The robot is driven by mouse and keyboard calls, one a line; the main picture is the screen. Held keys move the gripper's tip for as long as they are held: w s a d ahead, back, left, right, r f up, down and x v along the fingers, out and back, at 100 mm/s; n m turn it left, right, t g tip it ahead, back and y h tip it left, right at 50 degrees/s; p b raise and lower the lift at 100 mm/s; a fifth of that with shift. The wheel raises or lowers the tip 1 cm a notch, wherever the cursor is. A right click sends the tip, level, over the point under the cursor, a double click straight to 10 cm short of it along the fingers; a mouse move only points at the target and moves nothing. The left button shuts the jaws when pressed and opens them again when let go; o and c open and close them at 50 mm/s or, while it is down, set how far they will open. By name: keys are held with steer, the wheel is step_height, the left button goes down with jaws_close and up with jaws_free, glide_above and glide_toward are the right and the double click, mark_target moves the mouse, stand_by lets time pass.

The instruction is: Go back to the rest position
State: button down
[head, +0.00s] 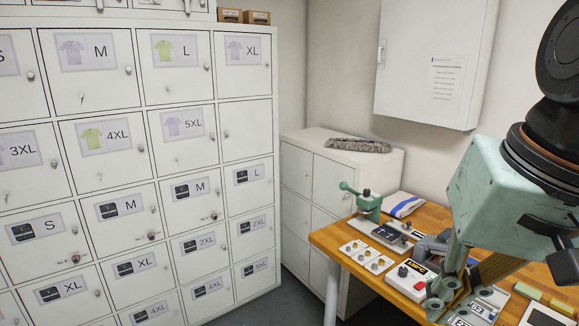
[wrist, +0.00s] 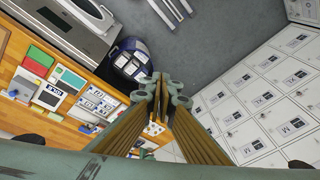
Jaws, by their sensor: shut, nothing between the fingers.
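My gripper (wrist: 163,84) is shut and empty in the wrist view, its two brown ribbed fingers meeting at pale green tips. In the head view its mint-green body is at the right edge, in front of the wooden workbench (head: 332,239). Its fingertips are not clear there. The gripper is above the bench area and touches nothing that I can make out. In the wrist view the bench (wrist: 103,62) lies to the left of the fingers and the grey floor (wrist: 218,60) is beyond the tips.
White size-labelled lockers (head: 150,135) fill the left. A low white cabinet (head: 300,140) bears a grey brush-like object (head: 358,145). The bench holds a green hand press (head: 368,203), a folded cloth (head: 403,205) and a white device with a red button (head: 410,280). A wall cabinet (head: 420,60) hangs above.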

steer(key=s+f+n+b, duration=0.1)
steer(key=s+n, duration=0.2)
steer(key=s, duration=0.3)
steer(key=shift+s+f+t+h, duration=0.3)
steer(key=shift+s+t+h, duration=0.05)
steer(key=shift+t+h, duration=0.05)
